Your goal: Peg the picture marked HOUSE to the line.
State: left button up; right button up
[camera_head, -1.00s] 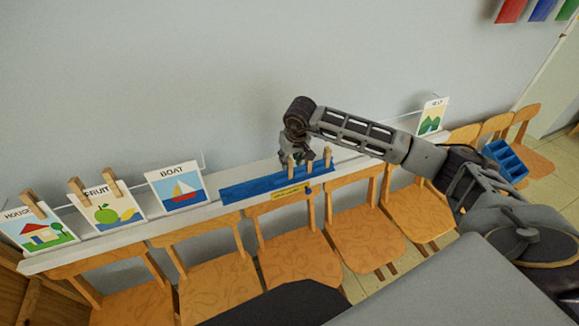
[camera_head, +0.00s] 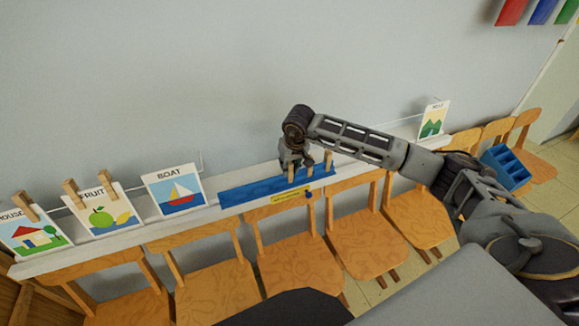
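The HOUSE picture (camera_head: 33,238) leans at the far left end of the white ledge, cut by the frame edge, with one wooden peg (camera_head: 26,206) at its top. Its left corner is out of view. A blue peg holder (camera_head: 245,192) lies on the ledge with a few upright wooden pegs (camera_head: 328,161) at its right part. My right gripper (camera_head: 297,162) points down over these pegs, its fingers close around or beside them. I cannot tell whether it grips one. The line is thin and hard to make out near a small wall bracket (camera_head: 202,160). My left gripper is not in view.
The FRUIT picture (camera_head: 100,222) bears two pegs; the BOAT picture (camera_head: 175,191) stands beside it without pegs. A green hill picture (camera_head: 433,120) stands far right. Wooden chairs (camera_head: 298,262) line the ledge's front. A blue compartment tray (camera_head: 507,166) sits on a right-hand chair.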

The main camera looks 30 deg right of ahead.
jog(key=c, duration=0.3)
jog(key=shift+r, duration=0.35)
jog(key=shift+r+p, duration=0.6)
jog(key=shift+r, duration=0.9)
jog(key=shift+r+p, duration=0.35)
jog(key=shift+r, duration=0.4)
jog(key=shift+r+p, duration=0.3)
jog(key=shift+r, duration=0.2)
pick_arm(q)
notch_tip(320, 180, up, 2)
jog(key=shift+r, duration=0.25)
